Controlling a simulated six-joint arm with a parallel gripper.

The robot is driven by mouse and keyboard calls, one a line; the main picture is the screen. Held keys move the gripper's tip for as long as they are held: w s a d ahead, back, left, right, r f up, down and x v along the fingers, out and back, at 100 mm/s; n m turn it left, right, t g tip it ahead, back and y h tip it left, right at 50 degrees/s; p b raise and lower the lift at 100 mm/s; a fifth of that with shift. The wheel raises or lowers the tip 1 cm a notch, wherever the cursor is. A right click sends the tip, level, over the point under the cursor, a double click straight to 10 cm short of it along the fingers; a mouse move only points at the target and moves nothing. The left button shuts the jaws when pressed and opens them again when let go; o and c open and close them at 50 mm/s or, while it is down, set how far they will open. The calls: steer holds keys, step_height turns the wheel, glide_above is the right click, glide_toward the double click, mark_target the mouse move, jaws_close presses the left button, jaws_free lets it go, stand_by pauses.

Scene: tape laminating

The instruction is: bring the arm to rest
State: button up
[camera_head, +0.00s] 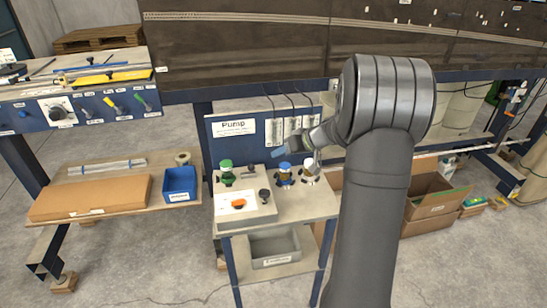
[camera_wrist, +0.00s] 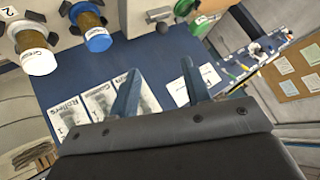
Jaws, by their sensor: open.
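My gripper (camera_wrist: 160,88) shows in the wrist view as two blue-grey fingers spread apart, with nothing between them. Beyond them is the blue panel (camera_wrist: 120,58) with white label sheets. In the head view, my gripper (camera_head: 279,152) is small, in front of the blue pump panel (camera_head: 215,149) and above the small table (camera_head: 325,207). My grey arm rises from the bottom and hides part of the table's right side. Whether the fingers touch anything is hard to tell in the head view; they look clear of the containers.
Green-lidded (camera_head: 226,171), blue-lidded (camera_head: 284,173) and white-lidded (camera_head: 309,173) containers stand on the table below my gripper. A blue bin (camera_head: 180,183) sits left; cardboard boxes (camera_head: 430,205) stand on the floor right.

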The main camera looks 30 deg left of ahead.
steer(key=shift+v, duration=0.9)
steer(key=shift+a, duration=0.1)
steer(key=x, duration=1.7)
steer(key=shift+s+a+f, duration=0.1)
steer(key=shift+f, duration=0.1)
